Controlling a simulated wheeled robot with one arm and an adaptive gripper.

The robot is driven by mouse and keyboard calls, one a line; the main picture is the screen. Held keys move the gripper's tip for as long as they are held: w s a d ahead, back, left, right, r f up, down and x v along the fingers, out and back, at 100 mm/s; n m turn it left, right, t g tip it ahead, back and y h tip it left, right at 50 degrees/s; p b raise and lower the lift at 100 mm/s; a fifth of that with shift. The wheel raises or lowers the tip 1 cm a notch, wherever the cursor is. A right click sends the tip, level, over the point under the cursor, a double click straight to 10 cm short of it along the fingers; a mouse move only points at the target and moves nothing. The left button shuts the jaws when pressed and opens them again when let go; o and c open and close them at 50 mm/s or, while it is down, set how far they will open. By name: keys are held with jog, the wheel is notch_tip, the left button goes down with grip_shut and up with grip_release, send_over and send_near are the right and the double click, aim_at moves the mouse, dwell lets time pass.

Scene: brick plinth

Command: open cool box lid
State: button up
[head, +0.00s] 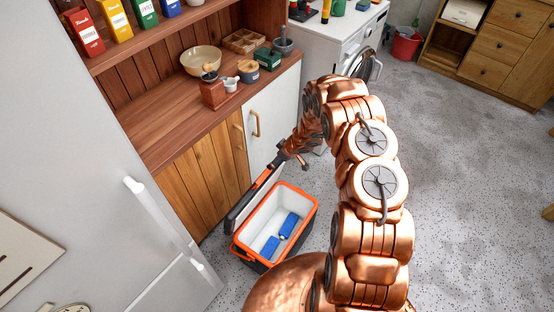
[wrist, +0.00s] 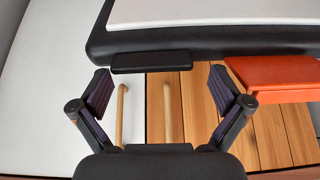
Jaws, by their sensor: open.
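The cool box (head: 297,238), dark with an orange rim and white inside, stands on the floor in the head view. Its lid (head: 243,205) is raised and stands steeply at the box's left side, so the inside shows. In the wrist view the lid (wrist: 215,40) spans the top, with a pale panel, a dark border and a black tab (wrist: 150,62). My gripper (wrist: 162,80) is open and empty, its fingers either side of the tab's lower edge. In the head view my gripper (head: 289,157) is at the lid's upper end; I cannot tell whether they touch.
Blue blocks (head: 290,224) lie in the box. A wooden cabinet (head: 205,170) stands behind the lid and a white fridge (head: 90,150) is at the left. A washing machine (head: 340,45) is at the back. The grey floor (head: 455,190) at the right is clear.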

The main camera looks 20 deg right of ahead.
jog(key=shift+s+d+r+p, duration=0.15)
jog(key=shift+r+p, duration=0.3)
jog(key=shift+r, duration=0.5)
jog(key=shift+s+d+r+p, duration=0.1)
jog(key=shift+r+p, duration=0.35)
jog(key=shift+r, duration=0.5)
jog(key=shift+s+d+r+p, duration=0.1)
jog(key=shift+s+r+p, duration=0.1)
jog(key=shift+r+p, duration=0.5)
jog(key=shift+s+d+r+p, duration=0.15)
jog(key=shift+r+p, duration=0.2)
jog(key=shift+r, duration=0.55)
jog(key=shift+r+p, duration=0.15)
jog(key=shift+p, duration=0.35)
jog(key=v, duration=1.1)
jog(key=shift+s+r, duration=0.3)
